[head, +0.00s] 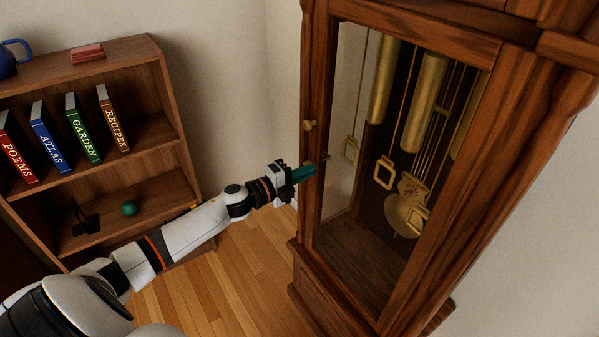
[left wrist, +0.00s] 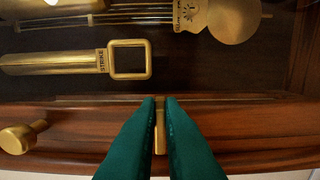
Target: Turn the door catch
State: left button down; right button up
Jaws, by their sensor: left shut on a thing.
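A tall wooden clock case (head: 318,90) has a glazed door with its frame along the left side. A small brass catch (left wrist: 160,132) sits on the door frame and shows between my fingers in the left wrist view. My left gripper (head: 314,170) reaches the door frame from the left, with dark green fingers. It is shut on the catch, one finger on each side of it. In the head view the catch is mostly hidden by the fingers. A round brass knob (head: 309,125) is on the frame above the gripper; it also shows in the left wrist view (left wrist: 20,137). My right gripper is not in view.
Behind the glass hang brass weights (head: 424,95) and a pendulum bob (head: 405,215). A wooden bookshelf (head: 150,140) with several books, a green ball (head: 129,208) and a blue pot (head: 10,60) stands at the left. The wooden floor (head: 235,285) between is clear.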

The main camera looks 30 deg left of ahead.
pick_arm(q)
jog(key=shift+w+a+r, duration=0.1)
jog(key=shift+a+r, duration=0.05)
jog(key=shift+a, duration=0.1)
jog(key=c, duration=1.6)
grip_release()
jog(key=shift+o, duration=0.2)
jog(key=v, duration=1.2)
jog(key=shift+b, duration=0.45)
